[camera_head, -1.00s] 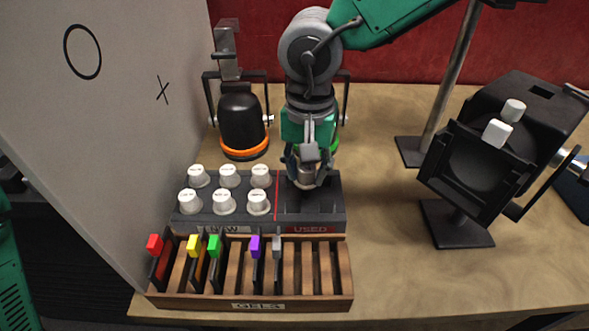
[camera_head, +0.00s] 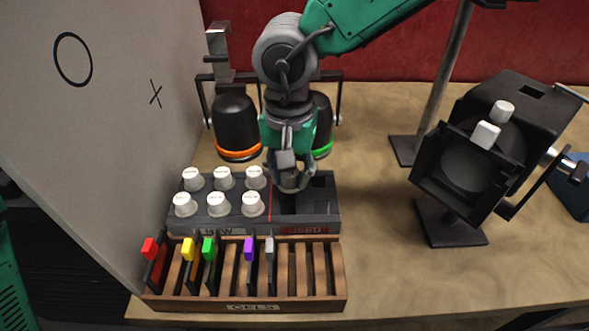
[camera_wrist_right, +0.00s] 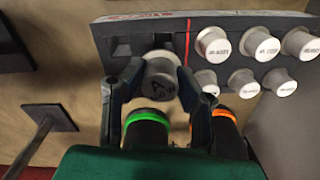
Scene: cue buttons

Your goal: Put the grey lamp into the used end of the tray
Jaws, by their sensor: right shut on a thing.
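The tray (camera_head: 330,218) has several white lamps on its left, "NEW" end. A red line (camera_head: 270,205) divides that from its right, "USED" end (camera_head: 318,197), which shows dark empty sockets. My right gripper (camera_head: 288,182) points down over the used end, just right of the red line. It is shut on the grey lamp (camera_wrist_right: 160,76), seen between its two fingers in the right wrist view (camera_wrist_right: 160,90). The lamp is upright at the used end; its lower part is hidden, so I cannot tell whether it sits in a socket. My left gripper is out of view.
A gel rack (camera_head: 320,300) with coloured tabs stands in front of the tray. Black lamps with an orange ring (camera_head: 238,154) and a green ring (camera_head: 322,150) hang behind. A grey wall is left; a spotlight (camera_head: 500,150) stands right, with clear table between.

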